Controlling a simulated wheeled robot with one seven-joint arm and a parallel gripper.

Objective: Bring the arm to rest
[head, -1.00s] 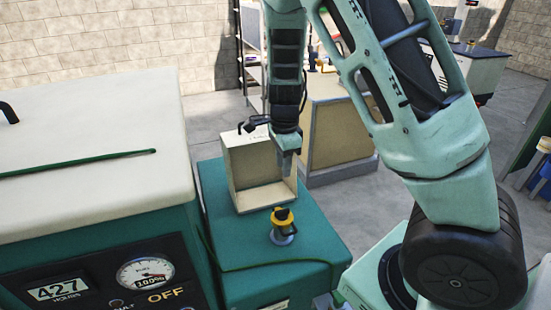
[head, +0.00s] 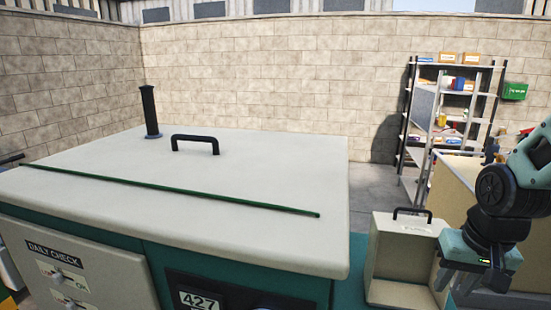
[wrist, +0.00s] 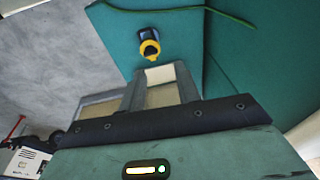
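My gripper (head: 455,283) is at the lower right of the head view, pointing down, with part of my arm at the right edge. Its two fingers (wrist: 160,88) stand apart in the wrist view, with nothing held between them. An open cream box (head: 400,262) with a black handle is just left of my gripper in the head view. In the wrist view a pale box part shows behind and between the fingers. A yellow and black fitting (wrist: 149,46) is on the teal surface (wrist: 185,50) beyond the fingertips.
A large cabinet with a pale lid (head: 230,160) fills the left and middle, with a green rod (head: 170,189) lying on it. A black handle (head: 195,140) and dark pipe (head: 150,110) rise from the lid. A shelf rack (head: 447,120) stands behind at right.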

